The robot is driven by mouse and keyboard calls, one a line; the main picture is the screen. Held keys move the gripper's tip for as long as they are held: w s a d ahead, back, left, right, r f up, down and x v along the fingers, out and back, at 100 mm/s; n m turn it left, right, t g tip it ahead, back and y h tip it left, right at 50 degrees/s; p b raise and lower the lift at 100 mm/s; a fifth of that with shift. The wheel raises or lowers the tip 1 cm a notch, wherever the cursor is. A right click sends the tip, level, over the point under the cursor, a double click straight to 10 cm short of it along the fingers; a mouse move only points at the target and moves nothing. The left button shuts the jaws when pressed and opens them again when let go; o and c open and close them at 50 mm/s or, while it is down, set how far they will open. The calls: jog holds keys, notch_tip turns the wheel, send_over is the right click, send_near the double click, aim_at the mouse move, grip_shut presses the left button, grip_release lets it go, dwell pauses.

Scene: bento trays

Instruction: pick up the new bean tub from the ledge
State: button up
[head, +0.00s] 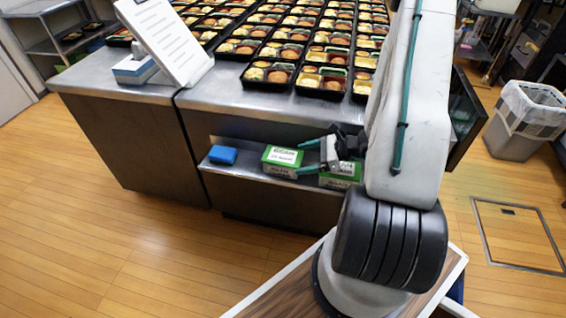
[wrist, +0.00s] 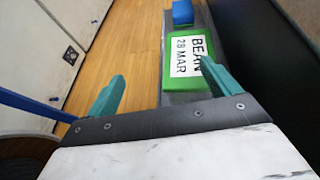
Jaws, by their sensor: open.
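A green tub with a white label (head: 282,160) sits on the ledge below the counter. In the wrist view its label reads "BEAN 28 MAR" (wrist: 184,62). A second green tub (head: 340,177) with a white label stands to its right, partly behind my arm; its date is not legible, and I cannot make it out in the wrist view. My gripper (head: 301,157) is open and empty, just right of the first tub in the head view. In the wrist view my gripper (wrist: 162,72) has its right finger across the label's lower right edge; contact cannot be told.
A blue object (head: 222,154) lies left of the tubs on the metal ledge (head: 250,174), also beyond the tub in the wrist view (wrist: 182,12). The counter above carries many bento trays (head: 268,76) and a white sign (head: 165,40). Floor at left is clear.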

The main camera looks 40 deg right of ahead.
aim_at(285, 156)
jog(key=w+f, duration=0.1)
jog(key=w, duration=0.1)
jog(key=w+a+f+m+t+h, duration=0.1)
jog(key=w+f, duration=0.1)
jog(key=w, duration=0.1)
jog(key=w+f+m, duration=0.1)
jog(key=w, duration=0.1)
jog(key=shift+w+a+f+h, duration=0.2)
jog(key=shift+w+f+h, duration=0.05)
jog(key=shift+w+h, duration=0.1)
jog(key=shift+c, duration=0.3)
jog(key=c, duration=0.9)
